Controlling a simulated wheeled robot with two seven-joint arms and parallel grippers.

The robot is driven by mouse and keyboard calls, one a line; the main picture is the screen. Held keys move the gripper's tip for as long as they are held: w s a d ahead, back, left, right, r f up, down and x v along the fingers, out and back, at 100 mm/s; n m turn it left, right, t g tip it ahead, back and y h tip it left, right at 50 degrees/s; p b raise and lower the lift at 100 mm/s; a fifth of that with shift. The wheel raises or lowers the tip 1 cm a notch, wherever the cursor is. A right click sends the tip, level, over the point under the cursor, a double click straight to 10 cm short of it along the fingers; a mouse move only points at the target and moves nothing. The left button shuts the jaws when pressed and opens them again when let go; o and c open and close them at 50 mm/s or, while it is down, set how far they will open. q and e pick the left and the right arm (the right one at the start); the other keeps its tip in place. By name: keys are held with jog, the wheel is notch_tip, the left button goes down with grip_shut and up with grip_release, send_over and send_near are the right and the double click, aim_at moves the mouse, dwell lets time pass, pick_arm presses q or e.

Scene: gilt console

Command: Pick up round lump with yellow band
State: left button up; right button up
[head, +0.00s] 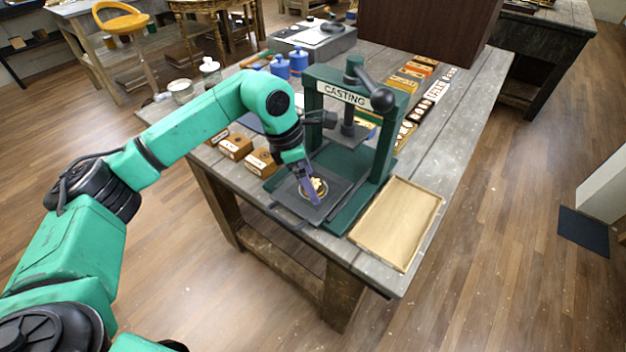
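A small, pale yellow, round-looking lump (319,186) lies on the dark square plate (325,208) at the foot of the green press marked "CASTING". It is too small to make out a separate band clearly. My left gripper (311,193) points down at the lump from above left, its purple-grey finger right beside or touching it. The finger covers part of the lump, and the gap between the fingers cannot be seen. My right gripper is not in view.
The green press frame (385,140) with its black lever stands close on the right and behind. A shallow wooden tray (397,222) lies at the table's front right. Small wooden boxes (236,147) sit on the left, with blue jars (298,60) behind.

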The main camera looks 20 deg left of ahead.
pick_arm(q)
jog(key=shift+w+f, duration=0.1)
jog(key=c, duration=1.4)
jog(key=shift+c, duration=0.2)
